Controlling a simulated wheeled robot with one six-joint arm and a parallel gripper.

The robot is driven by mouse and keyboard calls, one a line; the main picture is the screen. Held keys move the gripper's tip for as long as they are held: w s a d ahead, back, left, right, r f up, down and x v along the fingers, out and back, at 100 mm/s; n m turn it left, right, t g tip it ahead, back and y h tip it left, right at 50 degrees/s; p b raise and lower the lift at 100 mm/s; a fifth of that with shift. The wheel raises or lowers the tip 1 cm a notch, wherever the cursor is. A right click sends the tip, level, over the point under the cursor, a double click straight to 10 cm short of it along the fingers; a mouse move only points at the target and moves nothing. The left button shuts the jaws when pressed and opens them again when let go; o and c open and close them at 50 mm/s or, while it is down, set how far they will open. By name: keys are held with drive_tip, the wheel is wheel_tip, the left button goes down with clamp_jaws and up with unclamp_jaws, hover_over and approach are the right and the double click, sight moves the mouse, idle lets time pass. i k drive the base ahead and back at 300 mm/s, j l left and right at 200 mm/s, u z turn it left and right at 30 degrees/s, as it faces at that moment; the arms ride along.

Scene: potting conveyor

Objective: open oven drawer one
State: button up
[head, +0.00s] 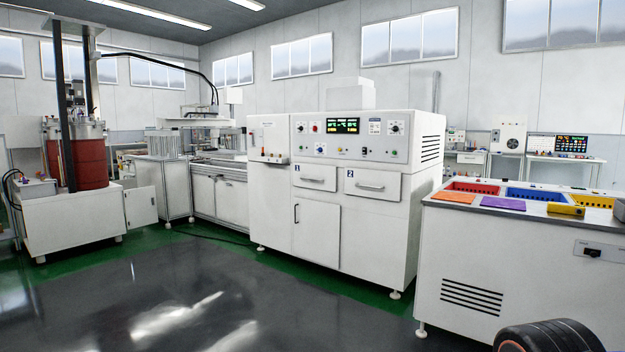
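The white oven cabinet (270,200) stands in the middle of the head view, with a control panel and a green display (343,126) on its upper front. Oven drawer one (315,177), with a blue label "1" and a horizontal handle, is shut on the left. Drawer two (373,184), with a blue label "2" and its own handle, is shut to its right. A lower door (317,229) with an upright handle is shut below drawer one. My gripper is not in view.
A white bench (480,245) with red, blue and yellow bins stands at the right front. A dark wheel (548,337) shows at the bottom right. A red drum machine (80,160) stands at the left. The dark floor before the oven is clear.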

sight(318, 177)
drive_tip(key=i+u, duration=0.2)
drive_tip(key=i, duration=2.25)
drive_tip(key=i+l+u, duration=0.1)
drive_tip(key=i, duration=0.9)
drive_tip(key=i+l, duration=0.1)
drive_tip(key=i, duration=0.9)
